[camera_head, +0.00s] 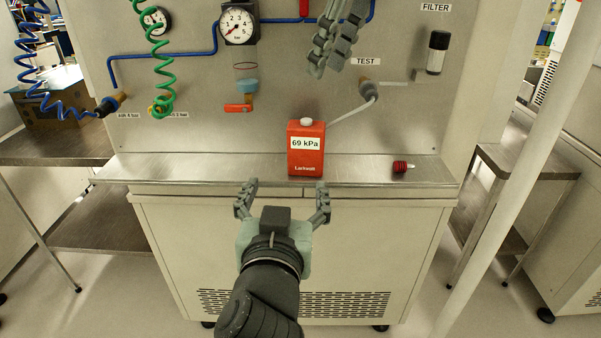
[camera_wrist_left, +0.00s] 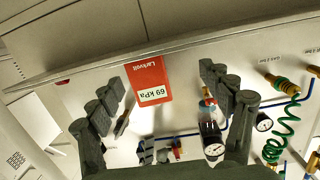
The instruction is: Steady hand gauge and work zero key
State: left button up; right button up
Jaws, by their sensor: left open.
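The gauge is a red box (camera_head: 306,158) marked 69 kPa with a pale cap on top. It stands upright on the panel's metal ledge, and a pale hose runs from it to the TEST port (camera_head: 368,89). A small red piece (camera_head: 402,166), possibly the zero key, lies on the ledge to its right. My left gripper (camera_head: 283,196) is open and empty, in front of and below the gauge. In the left wrist view the gauge (camera_wrist_left: 150,80) shows between the left fingers (camera_wrist_left: 162,78), apart from them. My right gripper (camera_head: 329,66) hangs high before the panel; its finger gap is unclear.
The metal ledge (camera_head: 220,166) is clear left of the gauge. On the panel are a dial (camera_head: 238,24), a valve with a red handle (camera_head: 239,107), coiled green (camera_head: 165,70) and blue hoses and a filter (camera_head: 437,50). Side tables stand at both sides.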

aim_at(305, 147)
pick_arm(q)
jog(key=shift+t+h, duration=0.3)
jog(key=shift+t, duration=0.4)
jog(key=w+d+r, duration=0.1)
jog(key=w, duration=0.1)
jog(key=w+d+r, duration=0.1)
jog(key=w, duration=0.1)
jog(key=w+d+r, duration=0.1)
jog(key=w, duration=0.2)
jog(key=shift+r, duration=0.35)
jog(key=shift+c, duration=0.2)
jog(key=c, duration=1.2)
jog(key=shift+c, duration=0.6)
pick_arm(e)
jog(key=shift+c, duration=0.3)
grip_shut()
